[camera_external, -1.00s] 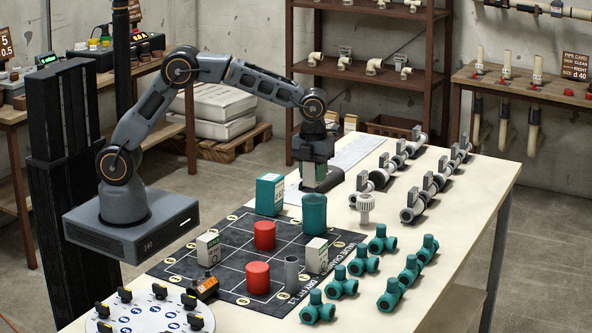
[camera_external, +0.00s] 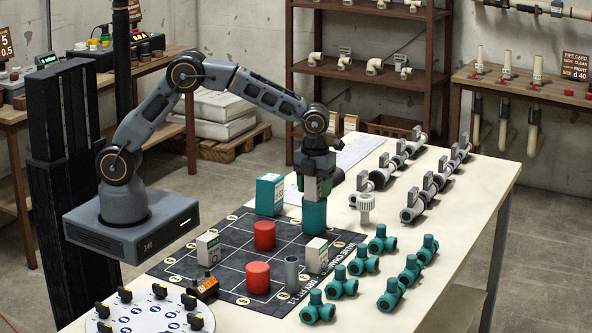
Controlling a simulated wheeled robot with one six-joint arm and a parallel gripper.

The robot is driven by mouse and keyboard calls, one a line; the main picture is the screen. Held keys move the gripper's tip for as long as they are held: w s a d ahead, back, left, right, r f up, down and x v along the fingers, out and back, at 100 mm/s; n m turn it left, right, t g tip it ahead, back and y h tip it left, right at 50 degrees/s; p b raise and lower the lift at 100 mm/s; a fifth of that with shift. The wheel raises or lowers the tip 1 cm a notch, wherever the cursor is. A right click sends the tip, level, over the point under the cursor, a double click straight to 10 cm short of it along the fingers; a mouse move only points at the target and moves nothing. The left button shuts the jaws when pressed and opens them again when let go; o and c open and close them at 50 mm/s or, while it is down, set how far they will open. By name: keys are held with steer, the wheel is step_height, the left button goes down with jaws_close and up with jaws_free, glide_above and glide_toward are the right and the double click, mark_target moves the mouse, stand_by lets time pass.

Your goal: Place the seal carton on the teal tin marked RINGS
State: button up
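The teal tin (camera_external: 314,217) stands upright at the back right of the dark grid mat. My gripper (camera_external: 315,187) points down directly over it and hides its top. A small pale block (camera_external: 310,189), which looks like the seal carton, is between my fingers, its lower end at the tin's rim. I cannot tell whether it touches the tin. Its marking and the tin's RINGS label are not readable.
A taller teal box (camera_external: 269,195) stands close left of the tin. Two red cylinders (camera_external: 264,236) and a grey tube (camera_external: 291,273) stand on the mat (camera_external: 236,278). Teal fittings (camera_external: 364,261) and a white ribbed part (camera_external: 365,208) lie to the right.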

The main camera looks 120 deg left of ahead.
step_height(320, 180, up, 12)
steer(key=shift+f, duration=0.1)
steer(key=shift+r, duration=0.25)
steer(key=shift+d+r, duration=0.15)
steer(key=shift+d, duration=0.05)
steer(key=s+d+r+n+t, duration=0.2)
steer(key=s+d+r+n, duration=0.1)
steer(key=s+d+n, duration=0.9)
steer(key=s+d+f+n, duration=0.2)
steer(key=s+d, duration=0.1)
steer(key=s+d+f+n+t, duration=0.1)
steer(key=s+d+f+n, duration=0.1)
steer(key=s+d, duration=0.1)
steer(key=s+d+f+n, duration=0.2)
steer(key=s+d, duration=0.1)
steer(key=s, duration=0.1)
steer(key=shift+s+d+f+t, duration=0.15)
steer(key=shift+s+t, duration=0.15)
steer(key=shift+s, duration=0.1)
